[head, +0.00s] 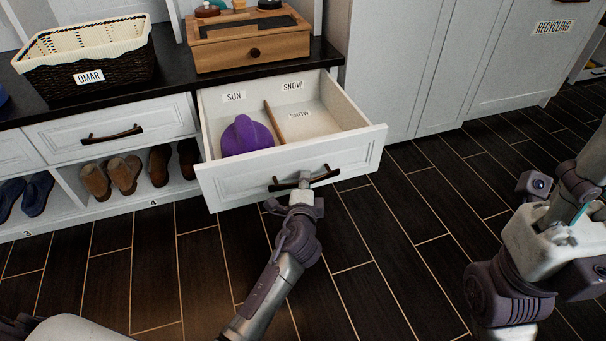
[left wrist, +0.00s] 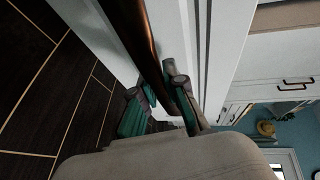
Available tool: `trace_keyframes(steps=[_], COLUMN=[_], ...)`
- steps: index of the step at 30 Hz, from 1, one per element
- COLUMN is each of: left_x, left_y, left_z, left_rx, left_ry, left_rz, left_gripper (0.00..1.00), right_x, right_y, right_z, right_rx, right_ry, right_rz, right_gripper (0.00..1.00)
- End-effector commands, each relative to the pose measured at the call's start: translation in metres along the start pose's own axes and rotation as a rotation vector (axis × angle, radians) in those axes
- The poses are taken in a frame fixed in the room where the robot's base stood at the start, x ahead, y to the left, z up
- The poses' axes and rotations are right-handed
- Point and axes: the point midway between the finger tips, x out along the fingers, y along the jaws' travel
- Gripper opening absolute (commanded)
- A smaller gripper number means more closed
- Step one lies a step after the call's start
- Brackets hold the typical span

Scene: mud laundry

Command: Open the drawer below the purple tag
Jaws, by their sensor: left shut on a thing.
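A white drawer (head: 345,156) stands pulled out, with SUN, SNOW and a third label inside. A purple cap-like thing (head: 247,136) lies in its left compartment. No purple tag shows in either view. My left gripper (head: 303,184) is shut on the dark drawer handle (head: 326,175) at the drawer's front. In the left wrist view, the bronze handle bar (left wrist: 138,32) runs between the fingers of my left gripper (left wrist: 165,100). My right arm is at the right of the head view; its fingers cannot be made out clearly.
A shut drawer (head: 75,135) is to the left, above a shelf with shoes (head: 124,174). A wicker basket (head: 88,55) labelled OMAR and a wooden box (head: 250,45) stand on the dark counter. White cabinets with a RECYCLING label are at right. Dark floor in front is clear.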

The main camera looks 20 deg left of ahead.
Motion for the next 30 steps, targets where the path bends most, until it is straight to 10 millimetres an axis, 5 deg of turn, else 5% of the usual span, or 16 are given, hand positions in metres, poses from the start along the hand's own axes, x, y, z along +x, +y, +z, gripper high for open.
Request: trace_keyframes(steps=[11, 12, 17, 30], left_x=[-0.002, -0.002, -0.002, -0.015], left_y=[0.002, 0.002, 0.001, 0.002], left_z=[-0.001, -0.001, -0.001, -0.001], left_rx=[0.000, 0.000, 0.000, 0.000], left_ry=[0.000, 0.000, 0.000, 0.001], left_rz=[0.002, 0.002, 0.002, 0.001], left_gripper=[0.00, 0.13, 0.38, 0.38], right_x=[0.000, 0.000, -0.001, -0.002], right_y=[0.000, 0.000, 0.000, 0.001], right_z=[0.000, 0.000, 0.000, 0.002], right_rx=[0.000, 0.001, 0.001, 0.000], right_ry=[0.001, 0.000, -0.003, -0.009], right_rz=[0.000, 0.000, 0.001, 0.003], right_gripper=[0.40, 0.40, 0.40, 0.40])
